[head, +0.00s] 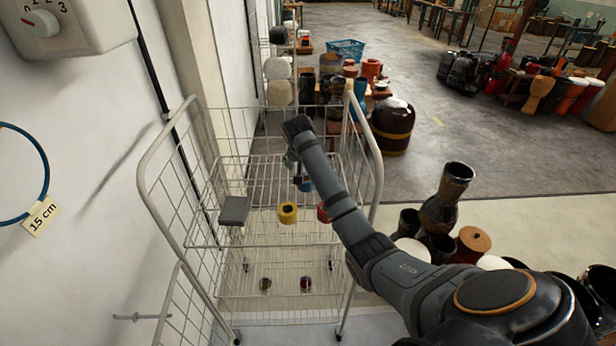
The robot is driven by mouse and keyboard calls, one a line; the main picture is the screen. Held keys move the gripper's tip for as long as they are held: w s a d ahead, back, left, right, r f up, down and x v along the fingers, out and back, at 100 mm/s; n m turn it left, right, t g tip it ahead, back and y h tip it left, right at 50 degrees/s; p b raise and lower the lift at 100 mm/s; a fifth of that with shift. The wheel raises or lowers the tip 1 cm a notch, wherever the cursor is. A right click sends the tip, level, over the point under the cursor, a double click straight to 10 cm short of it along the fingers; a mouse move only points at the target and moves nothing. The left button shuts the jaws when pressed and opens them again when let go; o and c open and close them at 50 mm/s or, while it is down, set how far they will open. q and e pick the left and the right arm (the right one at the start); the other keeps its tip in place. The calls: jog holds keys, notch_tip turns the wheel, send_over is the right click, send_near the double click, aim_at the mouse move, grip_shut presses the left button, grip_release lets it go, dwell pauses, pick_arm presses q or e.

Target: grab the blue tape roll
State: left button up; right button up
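A blue tape roll (306,186) shows as a small patch of blue in the wire cart, mostly hidden behind my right arm. My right gripper (297,176) points down right at it from above. The wrist covers most of the fingers, so I cannot tell whether they are open or shut, or touching the roll. A yellow tape roll (287,212) stands nearer on the same shelf. A red roll (322,213) is to its right, partly covered by my forearm. My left gripper is not in view.
The wire cart (160,150) has raised side rails around the shelf. A dark grey block (234,211) lies at its left. Two small dark items lie on the lower shelf. A white wall is on the left; drums (440,205) crowd the right.

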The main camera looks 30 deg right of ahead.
aim_at(305, 180)
jog(key=x, duration=0.4)
jog(key=shift+s+a+f+p, duration=0.15)
jog(key=shift+a+p, duration=0.1)
jog(key=shift+p, duration=0.15)
jog(key=shift+w+d+f+p, duration=0.1)
jog(key=shift+w+f+p, duration=0.6)
jog(key=shift+f, duration=0.2)
jog(key=shift+x, duration=1.15)
jog(key=shift+w+f, duration=0.1)
jog(key=shift+f, duration=0.25)
jog(key=shift+r, duration=0.1)
jog(key=c, duration=1.3)
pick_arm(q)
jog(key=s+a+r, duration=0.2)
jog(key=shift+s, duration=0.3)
pick_arm(e)
jog(key=shift+o, duration=0.2)
jog(key=shift+r, duration=0.1)
